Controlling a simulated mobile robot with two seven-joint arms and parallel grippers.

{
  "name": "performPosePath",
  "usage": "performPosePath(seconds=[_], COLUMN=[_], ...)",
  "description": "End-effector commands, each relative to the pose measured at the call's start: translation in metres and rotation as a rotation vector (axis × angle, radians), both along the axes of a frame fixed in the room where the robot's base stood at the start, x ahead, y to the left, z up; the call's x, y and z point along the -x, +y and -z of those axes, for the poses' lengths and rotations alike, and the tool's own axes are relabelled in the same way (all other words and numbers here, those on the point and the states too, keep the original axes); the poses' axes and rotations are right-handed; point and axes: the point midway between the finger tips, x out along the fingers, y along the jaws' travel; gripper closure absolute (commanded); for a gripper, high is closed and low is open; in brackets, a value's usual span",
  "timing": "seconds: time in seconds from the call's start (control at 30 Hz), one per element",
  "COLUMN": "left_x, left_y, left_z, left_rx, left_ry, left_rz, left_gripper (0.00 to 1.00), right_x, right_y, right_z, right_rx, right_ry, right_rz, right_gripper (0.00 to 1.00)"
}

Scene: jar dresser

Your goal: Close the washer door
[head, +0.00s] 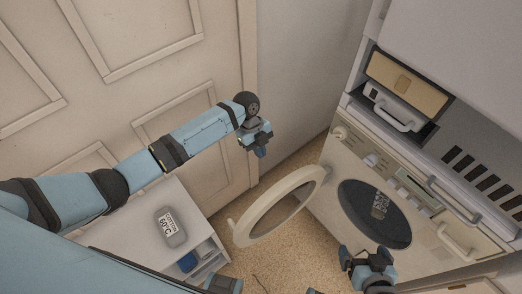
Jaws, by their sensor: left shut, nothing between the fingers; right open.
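The white washer (325,185) stands at the right, with its round drum opening (350,215) facing out. Its round door (243,232), a pale ring with a glass middle, stands swung wide open to the left of the opening. My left gripper (261,151) is shut and empty, above and beyond the door in the picture, apart from it. My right gripper (350,264) is open and empty, in front of the lower part of the washer, right of the door. Whether it touches the washer is unclear.
A dark item with a printed label (380,204) shows in the drum. The detergent drawer (398,108) and a panel above it stick out. A low white cabinet (120,228) bearing a grey labelled object (171,228) stands at the left. Bare floor (275,262) shows around the door.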

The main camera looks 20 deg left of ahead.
Motion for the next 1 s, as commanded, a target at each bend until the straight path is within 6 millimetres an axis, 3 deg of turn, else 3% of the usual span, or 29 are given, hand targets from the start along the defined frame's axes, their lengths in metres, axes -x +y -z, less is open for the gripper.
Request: performPosePath(seconds=[0.3, 0.6, 1.0], left_x=[0.016, 0.036, 0.037], left_y=[-0.022, -0.050, -0.052], left_z=[0.064, 0.060, 0.060], left_rx=[0.001, 0.001, 0.000], left_ry=[0.001, -0.001, -0.001], left_rz=[-0.001, 0.000, -0.003], left_gripper=[1.00, 1.00, 1.00], right_x=[-0.002, -0.001, -0.001], right_y=[-0.001, -0.002, -0.001], right_z=[0.002, -0.001, -0.001], right_rx=[0.000, 0.007, 0.007], right_ry=[0.000, 0.001, -0.001], right_rz=[0.004, 0.002, -0.001], right_gripper=[0.01, 0.01, 0.01])
